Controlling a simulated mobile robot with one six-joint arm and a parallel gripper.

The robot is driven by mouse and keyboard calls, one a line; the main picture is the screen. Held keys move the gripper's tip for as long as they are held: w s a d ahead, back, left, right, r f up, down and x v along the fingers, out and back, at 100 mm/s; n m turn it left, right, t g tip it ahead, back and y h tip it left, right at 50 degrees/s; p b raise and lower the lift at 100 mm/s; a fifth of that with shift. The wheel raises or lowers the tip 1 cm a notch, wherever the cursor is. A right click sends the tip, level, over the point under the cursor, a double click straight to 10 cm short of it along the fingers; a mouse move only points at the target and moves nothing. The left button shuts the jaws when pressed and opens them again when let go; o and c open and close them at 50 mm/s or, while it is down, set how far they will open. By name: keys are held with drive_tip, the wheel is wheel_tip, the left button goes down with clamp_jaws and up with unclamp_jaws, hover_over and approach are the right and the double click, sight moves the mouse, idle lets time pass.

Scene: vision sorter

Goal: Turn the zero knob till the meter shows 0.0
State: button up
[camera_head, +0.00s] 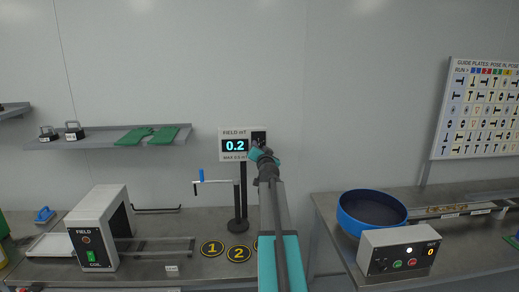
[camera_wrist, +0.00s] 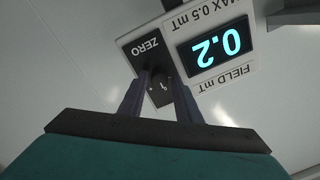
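The field meter (camera_head: 233,157) is a white panel on a black stand, with a lit display (camera_head: 235,146) reading 0.2. In the wrist view the panel is upside down, and its display (camera_wrist: 214,47) also reads 0.2. The zero knob (camera_wrist: 162,88) is dark with a small white mark, on a black plate labelled ZERO (camera_wrist: 146,47). My gripper (camera_wrist: 161,80) has one finger on each side of the knob, with the fingertips close to it. Whether they touch it cannot be told. In the head view my gripper (camera_head: 262,154) covers most of the knob.
A crank handle (camera_head: 200,181) stands left of the meter's stand. Numbered yellow-black discs (camera_head: 238,253) lie on the left bench. A field coil box (camera_head: 98,228) is further left. A blue-rimmed bowl (camera_head: 343,222) and a button box (camera_head: 378,258) are on the right bench.

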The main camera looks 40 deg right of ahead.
clamp_jaws()
drive_tip(key=n+b, duration=0.3)
drive_tip(key=b, duration=0.3)
drive_tip(key=shift+d+f+n, duration=0.1)
drive_tip(key=shift+n, duration=0.3)
drive_tip(key=shift+b, duration=0.35)
drive_tip(key=shift+r+n+b, duration=0.2)
drive_tip(key=shift+n+b, duration=0.15)
drive_tip(key=shift+n, duration=0.15)
drive_tip(key=shift+o, duration=1.8)
unclamp_jaws()
